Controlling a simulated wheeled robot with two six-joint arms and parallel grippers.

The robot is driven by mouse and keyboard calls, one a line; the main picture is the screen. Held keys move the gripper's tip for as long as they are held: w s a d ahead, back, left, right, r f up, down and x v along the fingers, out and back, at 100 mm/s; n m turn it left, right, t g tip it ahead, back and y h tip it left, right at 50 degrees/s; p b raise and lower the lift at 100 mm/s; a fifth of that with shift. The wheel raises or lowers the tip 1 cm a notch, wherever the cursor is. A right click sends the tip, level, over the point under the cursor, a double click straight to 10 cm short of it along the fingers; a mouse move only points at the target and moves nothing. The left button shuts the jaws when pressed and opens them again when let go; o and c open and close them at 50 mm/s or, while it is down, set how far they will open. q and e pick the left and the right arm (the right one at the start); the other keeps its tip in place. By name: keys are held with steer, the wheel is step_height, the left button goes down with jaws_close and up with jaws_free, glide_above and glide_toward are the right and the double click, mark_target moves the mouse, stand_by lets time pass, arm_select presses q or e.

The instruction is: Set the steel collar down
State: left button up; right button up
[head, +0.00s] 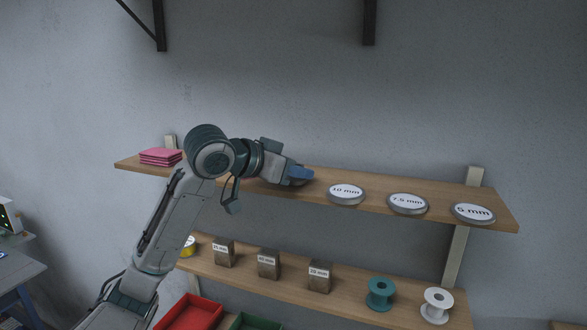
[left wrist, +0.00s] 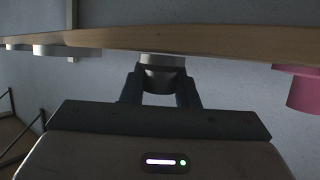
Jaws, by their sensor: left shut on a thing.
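My left gripper (head: 301,174) is at the upper shelf (head: 440,208), left of the disc marked 10 mm. In the left wrist view, which looks upside down, its two dark fingers (left wrist: 161,88) are shut on a round grey piece with a pale rim, the steel collar (left wrist: 161,75). The collar's rim lies against the shelf board in that picture; I cannot tell whether it touches the board. In the head view the fingers and wrist mostly hide the collar. My right gripper is not in view.
Discs marked 10 mm (head: 346,194), 7.5 mm (head: 407,203) and 5 mm (head: 473,213) lie along the upper shelf. Pink sheets (head: 160,157) are stacked at its left end. The lower shelf holds labelled blocks (head: 269,264), a teal spool (head: 380,293) and a white spool (head: 436,305).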

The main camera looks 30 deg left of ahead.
arm_select(q)
steer(key=shift+d+f, duration=0.1)
steer(key=shift+f, duration=0.05)
steer(key=o, duration=0.9)
steer(key=shift+c, duration=0.2)
steer(key=shift+o, duration=0.9)
steer(key=shift+w+a, duration=0.1)
steer(key=shift+a, duration=0.1)
steer(key=shift+w+a+f, duration=0.1)
steer(key=shift+a, duration=0.1)
steer(key=shift+d+r, duration=0.2)
steer(key=shift+s+r, duration=0.1)
steer(key=shift+s, duration=0.1)
steer(key=shift+s+a+b, duration=0.2)
steer(key=shift+s+b, duration=0.1)
steer(key=shift+b, duration=0.1)
steer(key=b+v, duration=0.5)
steer(key=v, duration=0.6)
steer(key=shift+b, duration=0.35)
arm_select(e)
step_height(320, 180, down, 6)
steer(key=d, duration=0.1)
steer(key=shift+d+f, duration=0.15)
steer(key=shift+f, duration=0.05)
arm_select(q)
steer(key=shift+r, duration=0.15)
steer(key=shift+s, duration=0.1)
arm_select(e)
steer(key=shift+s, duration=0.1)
